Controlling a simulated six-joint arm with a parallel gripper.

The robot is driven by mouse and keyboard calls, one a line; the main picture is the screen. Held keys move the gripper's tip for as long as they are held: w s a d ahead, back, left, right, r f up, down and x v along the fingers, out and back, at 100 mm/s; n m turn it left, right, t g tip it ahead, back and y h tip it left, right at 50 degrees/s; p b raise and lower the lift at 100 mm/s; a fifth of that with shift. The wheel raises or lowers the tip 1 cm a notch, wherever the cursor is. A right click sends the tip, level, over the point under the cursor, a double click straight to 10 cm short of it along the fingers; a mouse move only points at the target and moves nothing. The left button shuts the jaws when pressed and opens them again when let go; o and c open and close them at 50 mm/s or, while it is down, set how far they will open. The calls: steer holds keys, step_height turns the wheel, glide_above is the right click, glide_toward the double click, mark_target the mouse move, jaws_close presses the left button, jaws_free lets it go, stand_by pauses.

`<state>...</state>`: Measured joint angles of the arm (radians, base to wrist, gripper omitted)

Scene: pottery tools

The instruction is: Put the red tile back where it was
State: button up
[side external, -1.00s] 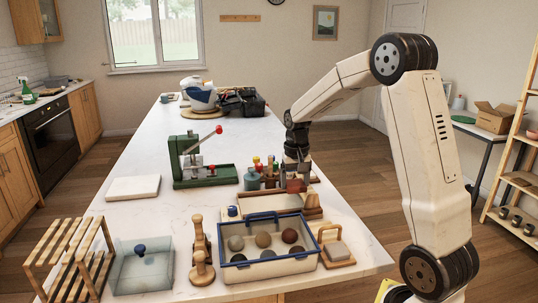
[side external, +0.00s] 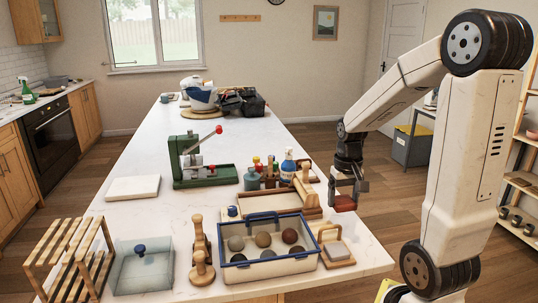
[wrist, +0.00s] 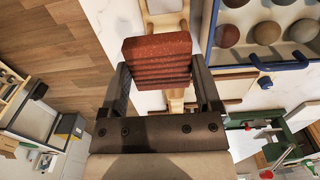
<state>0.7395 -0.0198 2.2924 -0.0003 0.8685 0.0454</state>
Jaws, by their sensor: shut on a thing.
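The red tile (wrist: 157,62) is a flat reddish-brown piece with ridges across its near part. In the wrist view it sits between the two fingers of my gripper (wrist: 160,85), which is shut on it. In the side view my gripper (side external: 348,190) holds the red tile (side external: 343,203) off the right side of the wooden tray, close to the table's right edge. Whether the tile is above the table top or just past its edge is hard to tell.
A wooden tray (side external: 272,213) is left of my gripper. A blue-rimmed box (side external: 268,264) with several clay balls stands in front. A small wooden stand with a grey pad (side external: 337,250) is nearby. Bottles (side external: 287,168) and a green press (side external: 205,172) stand farther back.

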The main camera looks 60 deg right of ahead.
steer(key=s, duration=0.1)
steer(key=s+a, duration=0.1)
steer(key=s, duration=0.1)
steer(key=s+a+f, duration=0.1)
steer(key=s, duration=0.1)
steer(key=w+d+f, duration=0.2)
steer(key=w, duration=0.1)
steer(key=w+d+f, duration=0.2)
steer(key=w+f, duration=0.1)
steer(key=w, duration=0.1)
steer(key=w+d+f, duration=0.2)
steer(key=w+f, duration=0.1)
steer(key=shift+w+d, duration=0.2)
steer(key=shift+d, duration=0.15)
steer(key=shift+w+d+f, duration=0.3)
steer(key=shift+w+f, duration=0.15)
steer(key=shift+f, duration=0.2)
steer(key=shift+w+f, duration=0.1)
steer(key=shift+f, duration=0.1)
steer(key=shift+w+d+f, duration=0.1)
steer(key=shift+f, duration=1.5)
